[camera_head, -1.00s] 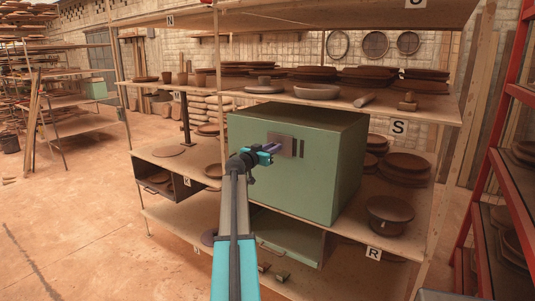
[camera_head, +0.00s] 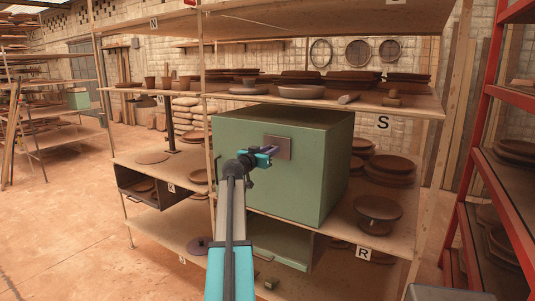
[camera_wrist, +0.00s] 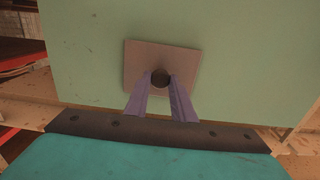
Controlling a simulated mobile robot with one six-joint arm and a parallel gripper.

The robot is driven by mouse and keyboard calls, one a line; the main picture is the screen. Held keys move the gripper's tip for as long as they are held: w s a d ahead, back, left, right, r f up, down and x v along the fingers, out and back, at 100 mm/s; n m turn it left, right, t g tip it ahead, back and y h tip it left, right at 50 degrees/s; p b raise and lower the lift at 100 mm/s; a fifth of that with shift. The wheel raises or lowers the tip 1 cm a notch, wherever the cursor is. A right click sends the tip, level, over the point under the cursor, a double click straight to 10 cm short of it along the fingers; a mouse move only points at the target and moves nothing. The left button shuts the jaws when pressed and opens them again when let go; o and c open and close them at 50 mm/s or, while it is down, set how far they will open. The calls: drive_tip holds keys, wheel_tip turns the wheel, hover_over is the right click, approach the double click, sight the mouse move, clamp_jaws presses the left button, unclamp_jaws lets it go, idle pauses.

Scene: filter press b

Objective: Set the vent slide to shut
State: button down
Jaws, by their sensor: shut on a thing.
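The vent slide (camera_head: 284,141) is a flat brownish-grey plate on the front of the green cabinet (camera_head: 290,187). No vent slots show beside the plate. In the wrist view the slide (camera_wrist: 138,57) appears slightly tilted, with a dark round knob (camera_wrist: 160,77) near its lower middle. My gripper (camera_head: 270,151) is at the plate. In the wrist view its two purple fingers (camera_wrist: 160,88) are shut on the knob, one on each side. The surface behind the plate is hidden.
The cabinet stands on a wooden shelf rack with brown pots (camera_head: 377,209) and plates to its right. An open dark box (camera_head: 138,188) is at the left. A red rack (camera_head: 480,150) stands at the right. Open floor lies at the left.

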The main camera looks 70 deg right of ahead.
drive_tip(key=c, duration=1.5)
unclamp_jaws()
drive_tip(key=shift+s, duration=0.1)
drive_tip(key=b+v, duration=0.3)
drive_tip(key=v, duration=1)
drive_tip(key=shift+a, duration=0.35)
drive_tip(key=shift+w, duration=0.25)
